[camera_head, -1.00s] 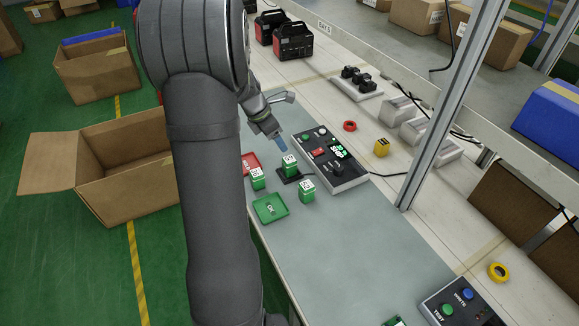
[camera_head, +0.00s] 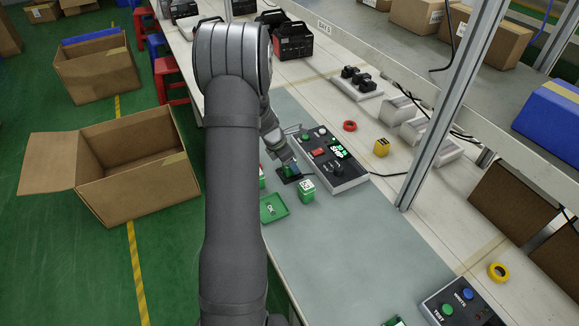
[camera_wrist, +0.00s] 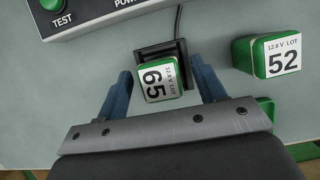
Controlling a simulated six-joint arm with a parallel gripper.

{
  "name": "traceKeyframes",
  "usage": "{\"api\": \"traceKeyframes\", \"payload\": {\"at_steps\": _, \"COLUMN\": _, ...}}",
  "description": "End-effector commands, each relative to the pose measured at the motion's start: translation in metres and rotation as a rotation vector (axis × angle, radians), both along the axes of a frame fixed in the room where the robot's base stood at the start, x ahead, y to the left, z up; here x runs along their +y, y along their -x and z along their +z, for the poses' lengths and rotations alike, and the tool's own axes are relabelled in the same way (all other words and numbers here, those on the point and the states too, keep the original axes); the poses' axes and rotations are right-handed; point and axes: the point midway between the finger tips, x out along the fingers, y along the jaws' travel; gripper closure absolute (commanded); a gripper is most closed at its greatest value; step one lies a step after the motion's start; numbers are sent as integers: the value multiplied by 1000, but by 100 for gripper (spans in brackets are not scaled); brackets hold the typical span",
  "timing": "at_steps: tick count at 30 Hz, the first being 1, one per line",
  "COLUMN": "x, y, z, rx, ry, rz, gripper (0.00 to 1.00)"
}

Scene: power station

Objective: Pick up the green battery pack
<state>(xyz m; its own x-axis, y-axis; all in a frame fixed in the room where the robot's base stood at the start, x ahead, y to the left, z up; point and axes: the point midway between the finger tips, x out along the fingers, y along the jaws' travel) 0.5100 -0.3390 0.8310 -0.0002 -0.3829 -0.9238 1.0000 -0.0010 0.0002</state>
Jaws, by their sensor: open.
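A green battery pack with a white top marked 65 (camera_wrist: 160,79) sits upright on a small black holder (camera_wrist: 146,53) in the wrist view. My gripper (camera_wrist: 161,68) is open, with one blue finger on each side of this pack. In the head view my gripper (camera_head: 290,166) is down over the holder and hides most of that pack. A second green pack marked 52 (camera_wrist: 282,55) stands to the right in the wrist view; it also shows in the head view (camera_head: 307,190).
The tester box (camera_head: 332,158) with buttons and a lit display stands close beside the holder. A green OK tray (camera_head: 272,210) lies in front. Another green pack (camera_head: 262,178) is mostly hidden by my arm.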

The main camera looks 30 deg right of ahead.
Motion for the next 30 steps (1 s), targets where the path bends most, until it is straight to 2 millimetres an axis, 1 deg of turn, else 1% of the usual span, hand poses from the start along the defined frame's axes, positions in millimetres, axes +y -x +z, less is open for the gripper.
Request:
{"api": "traceKeyframes", "payload": {"at_steps": 2, "x": -1, "y": 0, "z": -3, "rx": 1, "ry": 0, "rz": 0, "gripper": 36}}
{"api": "traceKeyframes", "payload": {"at_steps": 8, "x": -1, "y": 0, "z": -3, "rx": 0, "ry": 0, "rz": 0, "gripper": 36}}
{"api": "traceKeyframes", "payload": {"at_steps": 12, "x": -1, "y": 0, "z": -3, "rx": 0, "ry": 0, "rz": 0, "gripper": 64}}
{"api": "traceKeyframes", "payload": {"at_steps": 14, "x": -1, "y": 0, "z": -3, "rx": 0, "ry": 0, "rz": 0, "gripper": 76}}
{"api": "traceKeyframes", "payload": {"at_steps": 15, "x": -1, "y": 0, "z": -3, "rx": 0, "ry": 0, "rz": 0, "gripper": 84}}
{"api": "traceKeyframes", "payload": {"at_steps": 17, "x": -1, "y": 0, "z": -3, "rx": 0, "ry": 0, "rz": 0, "gripper": 94}}
{"api": "traceKeyframes", "payload": {"at_steps": 25, "x": -1, "y": 0, "z": -1, "rx": -1, "ry": 0, "rz": 0, "gripper": 94}}
{"api": "traceKeyframes", "payload": {"at_steps": 30, "x": -2, "y": 0, "z": 13, "rx": -2, "ry": 1, "rz": 0, "gripper": 94}}
